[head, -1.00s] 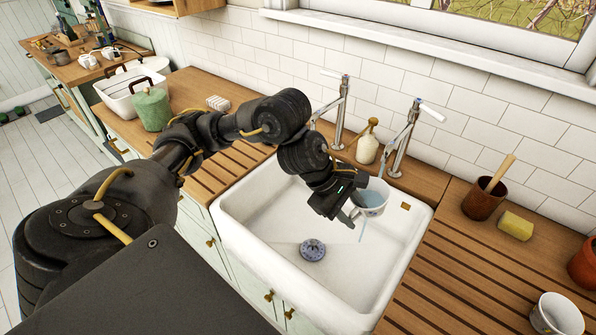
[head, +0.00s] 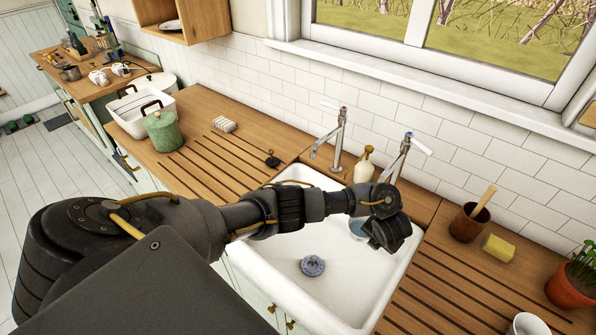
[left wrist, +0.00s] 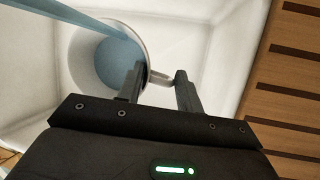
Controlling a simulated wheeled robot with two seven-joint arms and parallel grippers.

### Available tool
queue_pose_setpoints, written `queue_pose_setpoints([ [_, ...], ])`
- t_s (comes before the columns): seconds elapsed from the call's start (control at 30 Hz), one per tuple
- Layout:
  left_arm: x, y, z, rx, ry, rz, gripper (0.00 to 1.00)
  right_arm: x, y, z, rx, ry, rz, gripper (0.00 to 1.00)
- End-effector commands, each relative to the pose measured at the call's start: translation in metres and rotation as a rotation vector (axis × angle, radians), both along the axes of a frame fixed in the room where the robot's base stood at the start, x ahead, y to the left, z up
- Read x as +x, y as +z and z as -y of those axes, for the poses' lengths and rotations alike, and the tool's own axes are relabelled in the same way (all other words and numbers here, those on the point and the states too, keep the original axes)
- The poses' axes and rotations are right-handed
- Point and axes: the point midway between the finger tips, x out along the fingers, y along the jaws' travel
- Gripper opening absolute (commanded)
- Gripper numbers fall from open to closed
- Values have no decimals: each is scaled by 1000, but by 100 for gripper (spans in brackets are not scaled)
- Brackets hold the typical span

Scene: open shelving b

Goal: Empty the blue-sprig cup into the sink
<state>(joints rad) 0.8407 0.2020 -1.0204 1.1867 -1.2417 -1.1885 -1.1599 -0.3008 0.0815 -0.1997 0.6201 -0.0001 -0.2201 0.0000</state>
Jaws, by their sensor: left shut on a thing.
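The blue-sprig cup (head: 357,229) is over the right part of the white sink (head: 283,287), mostly hidden behind my left gripper (head: 390,232). In the left wrist view, the cup (left wrist: 76,72) shows a pale wall and a blue inside. My left gripper (left wrist: 160,76) is shut on its handle there, with one finger on each side. A blue band of liquid (left wrist: 62,14) runs between the cup's mouth and the top left of that view. I cannot tell the cup's exact tilt or how much liquid it holds. My right gripper is not in view.
Two taps (head: 338,135) and a soap bottle (head: 363,165) stand behind the sink. A brown pot (head: 468,224), a yellow sponge (head: 498,249), a plant pot (head: 570,290) and another cup (head: 527,325) are on the right counter. The left drainboard has a green canister (head: 163,132).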

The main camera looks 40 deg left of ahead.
Motion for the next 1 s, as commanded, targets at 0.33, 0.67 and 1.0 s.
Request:
queue_pose_setpoints([
  [0.33,-1,-27,-63,-55,494,-31,0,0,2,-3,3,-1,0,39],
  [0.67,-1,-26,-67,-86,559,-45,0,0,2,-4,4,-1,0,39],
  [1.0,-3,-19,-73,-139,554,-38,0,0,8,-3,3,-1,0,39],
])
